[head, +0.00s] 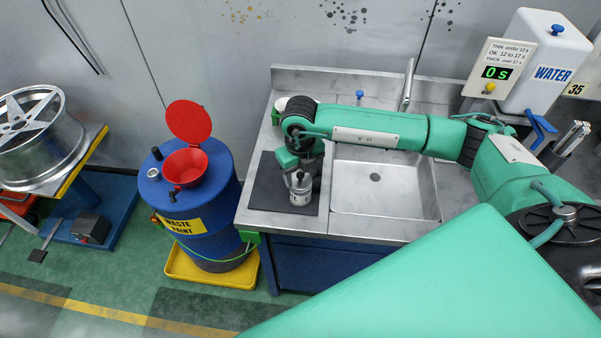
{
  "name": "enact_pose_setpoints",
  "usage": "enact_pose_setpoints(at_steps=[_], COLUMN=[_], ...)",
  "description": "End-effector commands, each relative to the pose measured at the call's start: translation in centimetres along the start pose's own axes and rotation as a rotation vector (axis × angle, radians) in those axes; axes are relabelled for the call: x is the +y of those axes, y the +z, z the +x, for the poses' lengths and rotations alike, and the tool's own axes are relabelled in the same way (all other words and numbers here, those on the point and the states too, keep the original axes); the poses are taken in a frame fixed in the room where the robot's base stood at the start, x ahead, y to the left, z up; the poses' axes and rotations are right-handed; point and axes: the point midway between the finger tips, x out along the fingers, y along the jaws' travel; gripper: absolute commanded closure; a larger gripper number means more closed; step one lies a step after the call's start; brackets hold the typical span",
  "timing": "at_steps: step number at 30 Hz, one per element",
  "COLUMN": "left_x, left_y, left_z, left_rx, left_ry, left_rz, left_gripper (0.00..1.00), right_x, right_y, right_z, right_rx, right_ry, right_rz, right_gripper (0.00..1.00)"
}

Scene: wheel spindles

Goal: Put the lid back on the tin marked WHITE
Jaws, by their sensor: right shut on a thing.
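A small silvery tin (301,198) with a pale label stands upright on the dark mat at the left of the steel sink unit. The label is too small to read. My right gripper (300,178) points down right over the tin's top, its fingers shut on what looks like the lid. The fingers hide most of the lid, and I cannot tell whether it is seated on the rim or just above it. No loose lid shows on the mat. My left gripper is not in view.
The dark mat (265,192) is bare left of the tin. The empty sink basin (385,203) lies to the right. A blue waste-paint drum (205,215) with a red funnel (186,166) stands left. A water tank (543,60) and timer (497,70) are at the back right.

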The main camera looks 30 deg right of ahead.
Motion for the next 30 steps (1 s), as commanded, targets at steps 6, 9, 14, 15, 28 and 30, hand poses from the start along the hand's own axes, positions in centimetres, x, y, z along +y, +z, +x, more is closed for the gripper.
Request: enact_pose_setpoints(at_steps=[6, 9, 14, 15, 28, 30], left_x=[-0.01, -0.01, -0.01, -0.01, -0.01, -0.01], left_y=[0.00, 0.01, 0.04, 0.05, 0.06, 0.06], left_z=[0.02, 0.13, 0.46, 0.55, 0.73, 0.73], left_rx=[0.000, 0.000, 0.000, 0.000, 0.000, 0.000], left_ry=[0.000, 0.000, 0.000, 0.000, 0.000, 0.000], left_rz=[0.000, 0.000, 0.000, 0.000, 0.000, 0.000], left_gripper=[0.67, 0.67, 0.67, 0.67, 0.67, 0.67], right_x=[-0.01, 0.00, 0.00, 0.01, 0.00, 0.00], right_y=[0.00, 0.00, 0.00, 0.00, 0.00, 0.00], right_z=[0.01, 0.09, 0.25, 0.29, 0.28, 0.28], right_rx=[0.000, 0.000, 0.000, 0.000, 0.000, 0.000], right_ry=[0.000, 0.000, 0.000, 0.000, 0.000, 0.000], right_rz=[0.000, 0.000, 0.000, 0.000, 0.000, 0.000], right_gripper=[0.67, 0.67, 0.67, 0.67, 0.67, 0.67])
